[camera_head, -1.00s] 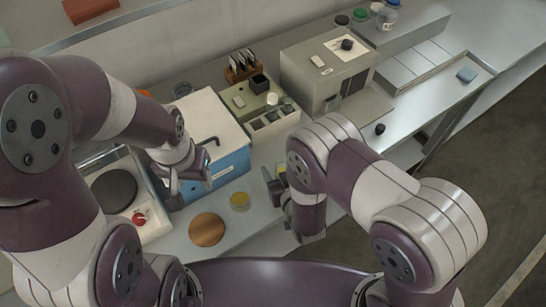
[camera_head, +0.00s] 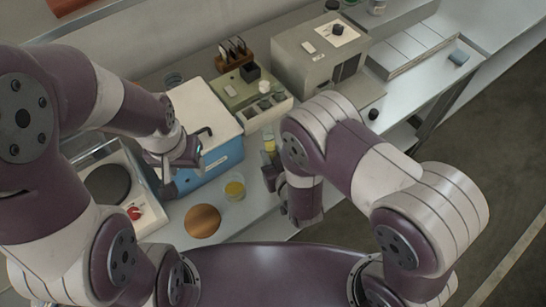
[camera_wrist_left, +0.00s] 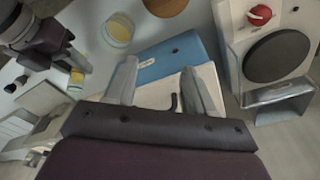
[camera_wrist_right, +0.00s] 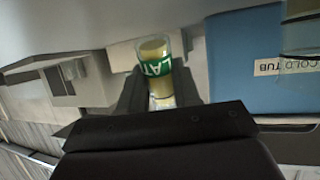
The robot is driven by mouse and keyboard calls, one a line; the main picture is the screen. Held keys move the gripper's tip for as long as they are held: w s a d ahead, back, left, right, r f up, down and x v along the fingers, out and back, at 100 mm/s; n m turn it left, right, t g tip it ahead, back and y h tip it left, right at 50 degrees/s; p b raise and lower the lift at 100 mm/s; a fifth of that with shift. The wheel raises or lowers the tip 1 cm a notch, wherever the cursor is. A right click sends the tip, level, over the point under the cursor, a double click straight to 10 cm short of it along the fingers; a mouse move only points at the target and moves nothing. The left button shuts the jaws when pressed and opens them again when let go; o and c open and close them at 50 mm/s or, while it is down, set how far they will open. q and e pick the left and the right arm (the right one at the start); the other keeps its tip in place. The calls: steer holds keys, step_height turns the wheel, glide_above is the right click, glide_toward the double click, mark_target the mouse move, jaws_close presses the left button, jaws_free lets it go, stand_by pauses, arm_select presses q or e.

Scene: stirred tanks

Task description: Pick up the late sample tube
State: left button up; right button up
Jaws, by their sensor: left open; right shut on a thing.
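The late sample tube (camera_wrist_right: 155,68) is a clear tube with yellow contents and a green label reading "LAT". My right gripper (camera_wrist_right: 160,90) is shut on it in the right wrist view. In the head view the tube's yellow top (camera_head: 269,144) shows just beyond my right gripper (camera_head: 269,170), right of the blue box; its lower part is hidden there. My left gripper (camera_head: 174,172) is open and empty beside the front left of the blue box (camera_head: 222,158). In the left wrist view its two fingers (camera_wrist_left: 158,82) are apart, with the box and its dark handle (camera_wrist_left: 172,103) between and beyond them.
A device with a dark plate (camera_head: 107,185) and red knob is at left.

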step_height(320, 180, up, 2)
steer(key=shift+w+r, duration=0.1)
steer(key=s+d+r, duration=0.2)
steer(key=d+r, duration=0.5)
steer(key=d, duration=0.4)
steer(key=shift+s+d+r, duration=0.15)
steer(key=shift+s+d, duration=0.05)
steer(key=shift+s, duration=0.1)
